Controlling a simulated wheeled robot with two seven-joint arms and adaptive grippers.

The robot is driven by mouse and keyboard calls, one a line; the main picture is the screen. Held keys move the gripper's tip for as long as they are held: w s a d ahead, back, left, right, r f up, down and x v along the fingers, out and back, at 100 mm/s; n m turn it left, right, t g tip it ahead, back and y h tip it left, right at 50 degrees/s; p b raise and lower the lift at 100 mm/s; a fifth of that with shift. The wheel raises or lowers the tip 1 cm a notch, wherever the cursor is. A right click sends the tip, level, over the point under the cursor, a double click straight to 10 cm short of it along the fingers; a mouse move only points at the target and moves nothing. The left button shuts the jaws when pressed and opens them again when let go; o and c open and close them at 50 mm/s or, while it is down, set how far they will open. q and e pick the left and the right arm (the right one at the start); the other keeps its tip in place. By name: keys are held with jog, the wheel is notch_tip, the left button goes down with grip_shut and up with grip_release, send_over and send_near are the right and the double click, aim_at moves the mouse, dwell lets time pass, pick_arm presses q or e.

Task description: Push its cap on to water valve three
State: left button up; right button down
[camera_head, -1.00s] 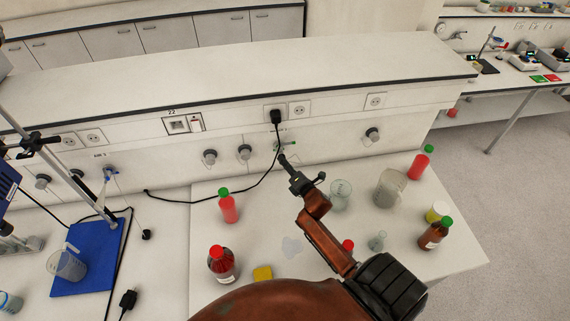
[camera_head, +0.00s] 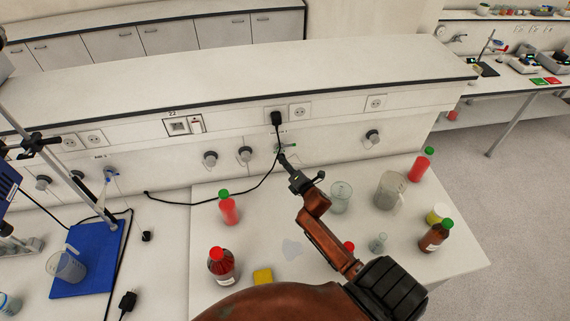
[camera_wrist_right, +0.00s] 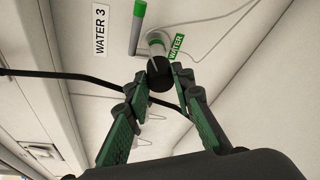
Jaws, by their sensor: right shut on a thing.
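In the right wrist view a pale valve stem (camera_wrist_right: 154,42) sticks out of the panel next to a sign reading WATER 3 (camera_wrist_right: 100,29). A green WATER tag (camera_wrist_right: 176,46) sits beside it. A black cap (camera_wrist_right: 160,76) is at the stem's end, in line with it. I cannot tell how deep it sits. My right gripper (camera_wrist_right: 160,82) is shut on the cap, one finger on each side. In the head view my right gripper (camera_head: 284,157) is at the panel, and the cap is too small to make out. My left gripper is not in view.
A black plug (camera_head: 277,118) and its cable hang beside the valve. Below stand a red bottle with a green cap (camera_head: 228,210), a glass beaker (camera_head: 341,197), a larger beaker (camera_head: 389,190) and a brown bottle (camera_head: 434,238).

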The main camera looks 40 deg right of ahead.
jog(key=shift+w+d+r, duration=0.1)
jog(key=shift+r, duration=0.1)
jog(key=c, duration=2)
grip_release()
jog(key=o, duration=0.4)
jog(key=shift+w+f, duration=0.15)
jog(key=shift+f, duration=0.05)
jog(key=v, duration=1.2)
jog(key=shift+r, duration=0.1)
